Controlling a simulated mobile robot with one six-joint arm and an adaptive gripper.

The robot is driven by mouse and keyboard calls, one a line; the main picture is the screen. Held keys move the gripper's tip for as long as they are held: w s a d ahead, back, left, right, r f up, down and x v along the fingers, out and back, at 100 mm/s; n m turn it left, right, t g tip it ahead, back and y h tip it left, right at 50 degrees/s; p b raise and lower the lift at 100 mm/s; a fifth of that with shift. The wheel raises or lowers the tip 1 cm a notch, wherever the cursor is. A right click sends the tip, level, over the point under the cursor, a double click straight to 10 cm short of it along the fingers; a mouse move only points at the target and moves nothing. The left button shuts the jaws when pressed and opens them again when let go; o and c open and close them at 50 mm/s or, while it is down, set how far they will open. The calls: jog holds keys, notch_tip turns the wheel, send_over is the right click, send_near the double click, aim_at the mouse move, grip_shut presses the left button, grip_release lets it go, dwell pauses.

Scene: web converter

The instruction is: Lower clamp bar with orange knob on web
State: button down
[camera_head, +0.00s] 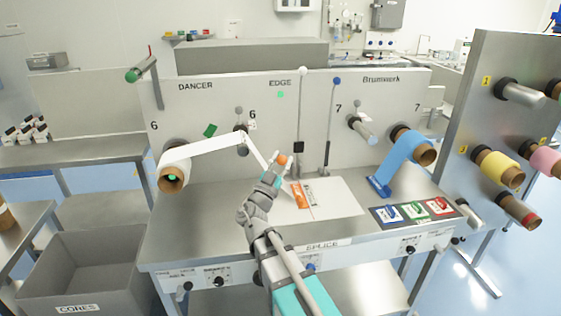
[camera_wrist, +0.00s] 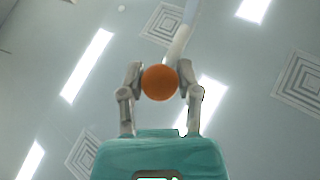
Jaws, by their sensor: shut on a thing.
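The orange knob (camera_head: 282,160) is above the splice table (camera_head: 190,222), at the tip of my gripper (camera_head: 273,174). In the wrist view the knob (camera_wrist: 160,82) sits between the two fingers of my gripper (camera_wrist: 160,84), which is shut on it. A pale bar (camera_wrist: 180,42) runs up and slightly right from behind the knob, against the ceiling. In the head view my arm and gripper hide most of the bar. The white web (camera_head: 212,147) runs from a roll at left over a roller, then slopes down towards my gripper. Whether the bar touches the web cannot be told.
A white plate (camera_head: 335,197) with orange-marked packets lies right of my gripper. A blue web (camera_head: 393,160) hangs from a roll at right. Blue, green and red cards (camera_head: 413,209) lie at the table's front right. A grey cores bin (camera_head: 85,250) stands at left.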

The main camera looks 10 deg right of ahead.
jog(key=shift+c, duration=1.5)
grip_release()
jog(key=shift+s+f, duration=0.1)
jog(key=shift+b+v, duration=0.6)
jog(key=shift+v, duration=0.15)
jog(key=w+f+b+v, duration=0.1)
jog(key=f+b+v, duration=0.1)
jog(key=b+v, duration=0.6)
jog(key=shift+v, duration=2.85)
